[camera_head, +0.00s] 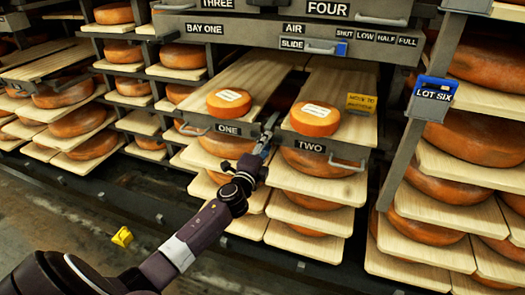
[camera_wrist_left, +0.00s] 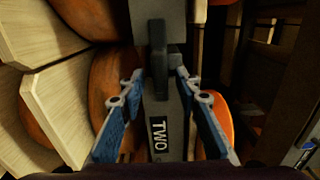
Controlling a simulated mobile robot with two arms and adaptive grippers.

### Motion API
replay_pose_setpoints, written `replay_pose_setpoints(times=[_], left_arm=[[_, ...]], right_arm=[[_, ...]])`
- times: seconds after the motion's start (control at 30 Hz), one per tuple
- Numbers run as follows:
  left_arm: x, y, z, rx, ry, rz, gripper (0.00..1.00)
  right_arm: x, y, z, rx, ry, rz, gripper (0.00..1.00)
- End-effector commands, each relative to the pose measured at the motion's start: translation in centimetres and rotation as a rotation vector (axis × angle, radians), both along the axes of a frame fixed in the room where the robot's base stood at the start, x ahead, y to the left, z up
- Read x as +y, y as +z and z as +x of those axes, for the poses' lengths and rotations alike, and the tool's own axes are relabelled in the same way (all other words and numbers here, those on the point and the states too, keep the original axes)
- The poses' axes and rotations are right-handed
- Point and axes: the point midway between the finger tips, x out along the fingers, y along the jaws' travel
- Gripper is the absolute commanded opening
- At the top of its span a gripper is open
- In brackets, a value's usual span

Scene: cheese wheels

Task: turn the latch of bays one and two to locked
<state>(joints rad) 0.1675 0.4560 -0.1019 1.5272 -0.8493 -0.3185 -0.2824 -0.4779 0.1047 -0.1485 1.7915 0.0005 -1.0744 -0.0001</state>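Bay one's drawer, labelled ONE (camera_head: 228,129), and bay two's drawer, labelled TWO (camera_head: 312,147), are pulled out side by side, each with an orange cheese wheel on its board. My left gripper (camera_head: 266,138) is at the gap between the two drawer fronts. In the left wrist view, my left gripper (camera_wrist_left: 158,76) is open, its blue fingers on either side of the grey TWO front (camera_wrist_left: 160,135). A grey lever-like piece (camera_wrist_left: 159,68), perhaps bay two's latch, stands between the fingertips; I cannot tell its setting. Bay one's latch is not clear. My right gripper is out of view.
An AIR slide panel (camera_head: 306,45) with a handle is above the drawers. A yellow tag (camera_head: 361,102) stands on bay two's right side. A blue LOT SIX tag (camera_head: 433,97) hangs on the right post. A yellow object (camera_head: 122,237) lies on the floor.

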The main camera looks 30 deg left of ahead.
Motion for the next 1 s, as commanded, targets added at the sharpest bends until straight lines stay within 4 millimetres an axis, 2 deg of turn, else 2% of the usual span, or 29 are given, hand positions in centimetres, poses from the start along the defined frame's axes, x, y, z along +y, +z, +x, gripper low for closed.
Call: replay_pose_setpoints(times=[0.17, 0.4, 0.6, 0.8, 1.0], left_arm=[[-0.5, -0.1, -2.2, 0.002, -0.002, 0.0, 0.3], [-1.7, -0.2, -6.9, 0.004, -0.001, -0.001, 0.3], [-2.3, -0.2, -9.9, 0.004, 0.0, -0.001, 0.3], [-2.7, -0.1, -11.3, 0.003, 0.0, -0.001, 0.3], [-2.7, -0.1, -11.4, 0.002, 0.0, 0.001, 0.3]], right_arm=[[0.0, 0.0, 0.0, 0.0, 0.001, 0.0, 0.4], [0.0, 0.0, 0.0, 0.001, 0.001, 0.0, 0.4], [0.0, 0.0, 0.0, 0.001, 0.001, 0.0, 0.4], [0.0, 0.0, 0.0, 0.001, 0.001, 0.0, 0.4], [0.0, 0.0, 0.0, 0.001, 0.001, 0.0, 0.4]])
